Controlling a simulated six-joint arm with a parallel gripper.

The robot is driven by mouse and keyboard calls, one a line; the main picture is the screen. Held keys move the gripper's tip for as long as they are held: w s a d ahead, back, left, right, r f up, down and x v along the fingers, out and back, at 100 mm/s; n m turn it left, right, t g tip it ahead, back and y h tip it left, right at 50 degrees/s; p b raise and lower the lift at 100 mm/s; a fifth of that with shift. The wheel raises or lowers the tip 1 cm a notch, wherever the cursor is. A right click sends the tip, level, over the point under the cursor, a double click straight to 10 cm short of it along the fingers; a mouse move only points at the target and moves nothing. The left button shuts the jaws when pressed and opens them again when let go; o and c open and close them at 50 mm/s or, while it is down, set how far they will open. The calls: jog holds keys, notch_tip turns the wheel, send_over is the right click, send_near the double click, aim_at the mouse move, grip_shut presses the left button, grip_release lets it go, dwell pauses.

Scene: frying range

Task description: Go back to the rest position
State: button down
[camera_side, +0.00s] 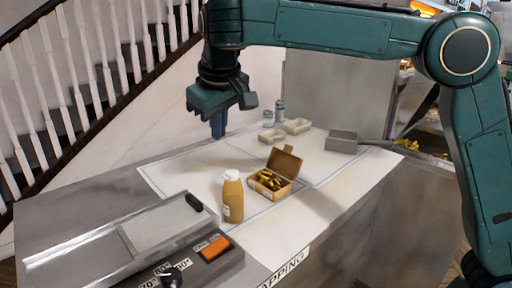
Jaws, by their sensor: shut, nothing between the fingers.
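My gripper (218,124) points down above the back left part of the white work mat (180,172). Its fingers are shut with nothing between them, and it appears to be clear of the surface. A bottle (232,198) with a tan body and a white cap stands upright on the mat, in front of the gripper. An open cardboard box (286,163) with yellow-brown food in it sits right of the bottle, its lid raised.
Two small jars (268,118) and two pale trays (297,126) stand at the back. A grey block (341,141) lies to the right. A machine (165,226) with an orange switch (215,248) and a dial fills the front left. A stair railing (80,60) rises behind.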

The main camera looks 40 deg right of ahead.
jog(key=s+d+r, duration=0.3)
jog(key=s+d, duration=1)
jog(key=d, duration=0.1)
jog(key=s+d+f+y, duration=0.1)
jog(key=s+f, duration=0.4)
jog(key=s, duration=0.4)
jog(key=s+d+f+m+t+y, duration=0.1)
jog(key=s+f, duration=0.4)
jog(key=s, duration=0.4)
jog(key=shift+d+f+m+t, duration=0.2)
jog(key=shift+m+t, duration=0.1)
